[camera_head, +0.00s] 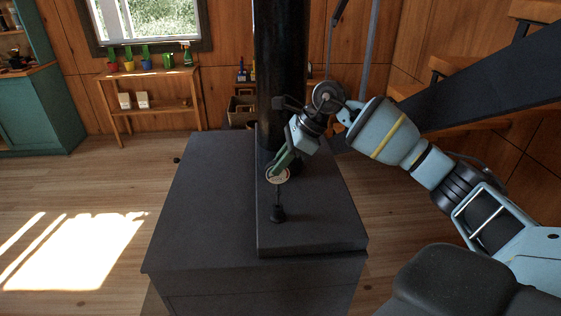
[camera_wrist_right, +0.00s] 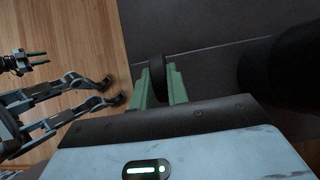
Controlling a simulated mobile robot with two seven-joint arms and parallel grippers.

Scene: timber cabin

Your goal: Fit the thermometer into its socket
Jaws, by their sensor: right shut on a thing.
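The thermometer has a round pale dial (camera_head: 278,176) and a thin dark stem pointing down. My right gripper (camera_head: 280,167) is shut on the dial's edge with its green fingers; the dial (camera_wrist_right: 158,76) shows edge-on between them in the right wrist view. The socket (camera_head: 277,214) is a small black flared piece on the stove's raised top. The stem looks near upright and its lower end meets the socket's top in the picture; I cannot tell whether it is inside. My left gripper (camera_wrist_right: 38,58) shows small in the right wrist view, fingers apart and empty.
The dark stove top (camera_head: 210,205) is otherwise bare. A thick black flue pipe (camera_head: 280,70) rises just behind the socket. A shelf with potted plants (camera_head: 150,70) stands by the window. Dark stairs (camera_head: 490,85) slope at the right.

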